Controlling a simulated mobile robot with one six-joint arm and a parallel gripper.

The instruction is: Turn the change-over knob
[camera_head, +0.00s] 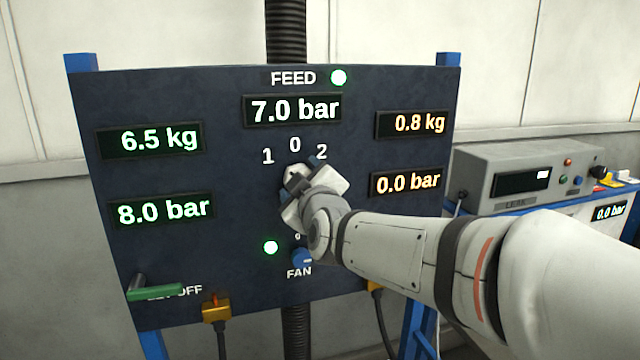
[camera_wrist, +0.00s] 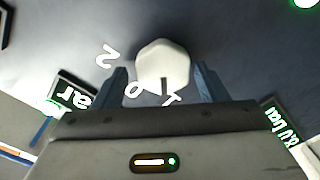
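The change-over knob (camera_wrist: 163,60) is a pale cap on the dark panel, with a dark line pointing toward the 1, below it in the wrist view. The marks 1, 0 and 2 arc around it. In the head view the knob (camera_head: 294,171) is mostly hidden behind my gripper (camera_head: 304,180). My gripper's blue fingers (camera_wrist: 162,84) stand on either side of the knob in the wrist view. A narrow gap shows between each finger and the knob, so the gripper looks open. Whether the fingertips reach past the knob's front face is unclear.
The panel (camera_head: 235,240) has a lit FEED lamp (camera_head: 339,77) and a 7.0 bar display (camera_head: 292,110). A blue FAN knob (camera_head: 303,258) sits close below my gripper. A green lever (camera_head: 155,292) sticks out lower left. A leak tester (camera_head: 520,178) stands at right.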

